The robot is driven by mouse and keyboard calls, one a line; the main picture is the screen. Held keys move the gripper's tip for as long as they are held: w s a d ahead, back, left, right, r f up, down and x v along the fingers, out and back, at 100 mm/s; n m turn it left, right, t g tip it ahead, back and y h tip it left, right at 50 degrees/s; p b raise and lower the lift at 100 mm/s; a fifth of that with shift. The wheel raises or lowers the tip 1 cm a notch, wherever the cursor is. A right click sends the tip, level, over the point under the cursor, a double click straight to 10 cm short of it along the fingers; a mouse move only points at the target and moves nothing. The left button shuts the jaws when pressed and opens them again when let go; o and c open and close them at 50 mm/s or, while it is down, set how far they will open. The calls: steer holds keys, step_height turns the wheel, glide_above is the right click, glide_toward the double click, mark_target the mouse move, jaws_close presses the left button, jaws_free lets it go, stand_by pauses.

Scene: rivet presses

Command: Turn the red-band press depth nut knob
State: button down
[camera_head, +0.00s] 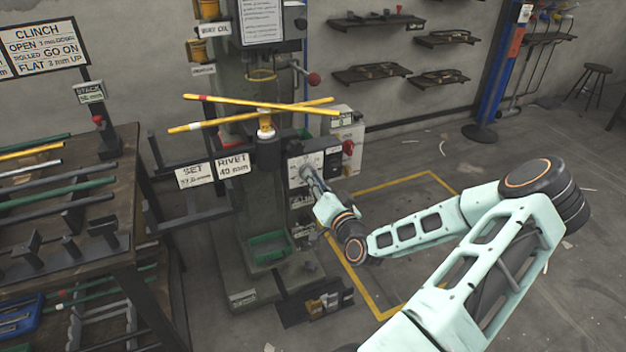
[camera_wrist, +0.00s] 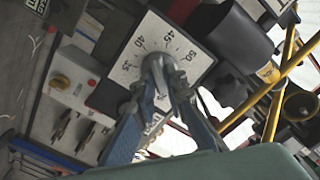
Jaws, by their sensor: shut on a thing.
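The press (camera_head: 228,215) is a grey-green column machine at the centre of the head view. A white dial plate (camera_head: 296,168) is on its right side. In the wrist view the dial plate (camera_wrist: 193,60) is marked 35, 40, 45 and 50 around a grey metal knob (camera_wrist: 155,62). My gripper (camera_wrist: 164,88) has its blue fingers shut on this knob. In the head view my gripper (camera_head: 308,176) reaches the plate from the right, and the knob is mostly hidden by it. The exact pointer reading cannot be told.
Two crossed yellow bars (camera_head: 215,121) stick out above the dial. A red-knobbed lever (camera_head: 313,79) is higher up. A cluttered rack (camera_head: 70,225) is at left. Yellow-marked floor (camera_head: 400,182) at right is clear.

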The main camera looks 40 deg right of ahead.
steer(key=shift+a+n+b, duration=0.1)
steer(key=shift+n+b, duration=2.4)
steer(key=shift+n, duration=1.6)
steer(key=c, duration=2)
jaws_free()
steer(key=shift+o, duration=0.2)
steer(key=v, duration=1.2)
